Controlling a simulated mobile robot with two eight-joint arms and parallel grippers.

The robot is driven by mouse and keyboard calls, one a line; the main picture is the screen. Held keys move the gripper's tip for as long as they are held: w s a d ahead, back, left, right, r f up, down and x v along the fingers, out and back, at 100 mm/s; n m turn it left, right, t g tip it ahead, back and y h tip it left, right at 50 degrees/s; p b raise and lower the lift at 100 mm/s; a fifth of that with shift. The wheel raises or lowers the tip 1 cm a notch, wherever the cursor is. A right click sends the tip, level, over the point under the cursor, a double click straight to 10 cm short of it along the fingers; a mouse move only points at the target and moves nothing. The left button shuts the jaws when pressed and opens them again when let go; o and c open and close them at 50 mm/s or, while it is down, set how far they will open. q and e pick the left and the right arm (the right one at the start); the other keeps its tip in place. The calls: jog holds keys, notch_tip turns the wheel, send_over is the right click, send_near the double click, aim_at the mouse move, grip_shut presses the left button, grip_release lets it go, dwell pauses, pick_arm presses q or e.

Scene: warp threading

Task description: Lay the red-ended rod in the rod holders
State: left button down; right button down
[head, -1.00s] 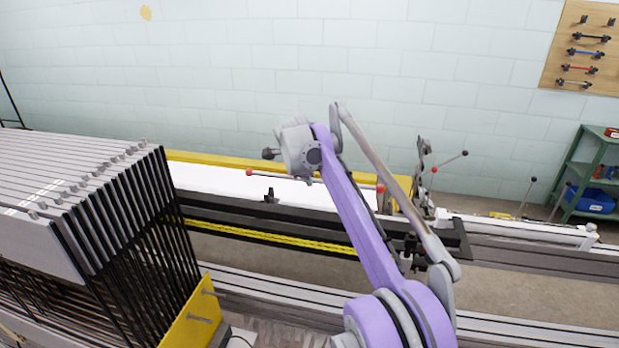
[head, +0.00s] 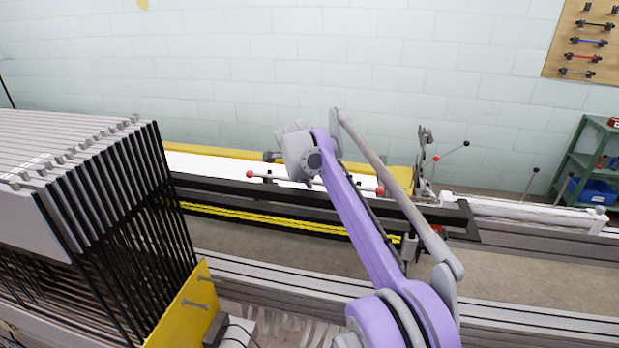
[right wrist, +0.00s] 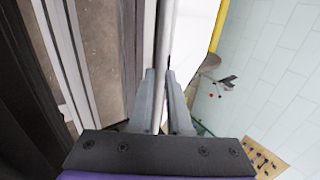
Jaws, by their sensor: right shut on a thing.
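The red-ended rod (head: 268,175) is a thin rod with a red ball at each end. It is held level above the long black beam, roughly parallel to it. My right gripper (right wrist: 163,98) is shut around the rod's shaft, which also shows in the right wrist view (right wrist: 165,40). In the head view the purple arm and grey wrist cover the fingers and the rod's middle. A small dark upright fitting (head: 268,181) on the beam, perhaps a rod holder, stands near the rod's left end. I cannot tell whether they touch. My left gripper is out of view.
The black beam (head: 225,196) crosses the middle, with a yellow strip below it. A rack of black-edged panels (head: 150,215) stands at left. Levers (head: 428,165) rise at the beam's right end. A green shelf (head: 590,165) stands by the far right wall.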

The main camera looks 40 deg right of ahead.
jog(key=shift+f, duration=0.45)
dwell(0.4)
jog(key=c, duration=0.8)
grip_release()
jog(key=p+v, duration=0.1)
jog(key=v, duration=1)
